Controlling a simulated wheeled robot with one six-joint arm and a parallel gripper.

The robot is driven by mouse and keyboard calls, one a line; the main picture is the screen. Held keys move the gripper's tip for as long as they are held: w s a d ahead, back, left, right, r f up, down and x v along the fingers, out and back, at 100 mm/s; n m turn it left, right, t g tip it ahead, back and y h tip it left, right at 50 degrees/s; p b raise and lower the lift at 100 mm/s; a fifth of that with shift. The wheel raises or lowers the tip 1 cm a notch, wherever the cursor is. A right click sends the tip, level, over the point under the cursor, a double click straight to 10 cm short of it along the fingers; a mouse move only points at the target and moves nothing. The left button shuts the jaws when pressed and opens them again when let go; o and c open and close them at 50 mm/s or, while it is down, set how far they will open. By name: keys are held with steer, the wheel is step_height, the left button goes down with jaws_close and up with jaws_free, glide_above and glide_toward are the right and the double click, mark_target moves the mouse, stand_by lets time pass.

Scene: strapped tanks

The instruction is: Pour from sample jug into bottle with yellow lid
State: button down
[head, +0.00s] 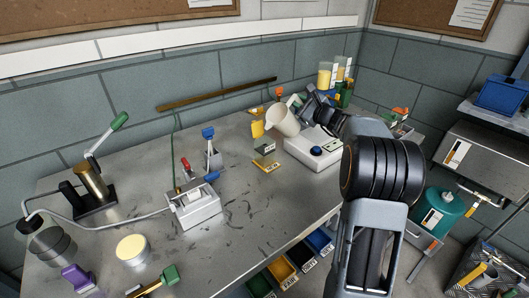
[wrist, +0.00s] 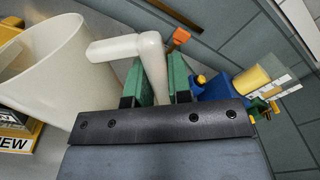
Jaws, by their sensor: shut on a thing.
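The sample jug (head: 283,121) is off-white and is held tilted to the left above the back of the bench. In the wrist view the jug (wrist: 42,65) fills the left side, and its handle runs between the green finger pads. My gripper (wrist: 158,85) is shut on that handle. In the head view a yellow-topped item (head: 257,129), perhaps the bottle with the yellow lid, stands just left of the jug. Its body is hard to make out, and I cannot tell whether the jug touches it. No stream of liquid is visible.
A white device with a blue knob (head: 316,151) stands right of the jug. Yellow-filled cylinders (head: 326,76) stand behind my gripper. A grey box with a blue handle (head: 194,207) and a lever press (head: 93,185) are to the left.

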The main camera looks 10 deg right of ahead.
mark_target(296, 94)
steer(key=shift+r, duration=0.15)
steer(key=shift+s+a+r+n+b, duration=0.1)
steer(key=shift+a+r+n+b, duration=0.15)
steer(key=shift+r+n+b, duration=0.3)
steer(key=shift+r, duration=0.1)
stand_by(0.7)
steer(key=shift+s+a+r+n+b, duration=0.15)
steer(key=shift+a+r+n+b, duration=0.15)
steer(key=shift+r+n+b, duration=0.2)
stand_by(0.5)
steer(key=shift+r, duration=0.1)
steer(key=shift+s+a+r+n+b, duration=0.1)
steer(key=shift+a+r+n+b, duration=0.2)
steer(key=shift+r+n+b, duration=0.2)
steer(key=shift+r, duration=0.1)
stand_by(3.1)
steer(key=shift+s+a+r+n+b, duration=0.2)
steer(key=shift+a+r+n+b, duration=0.2)
steer(key=shift+r+n, duration=0.15)
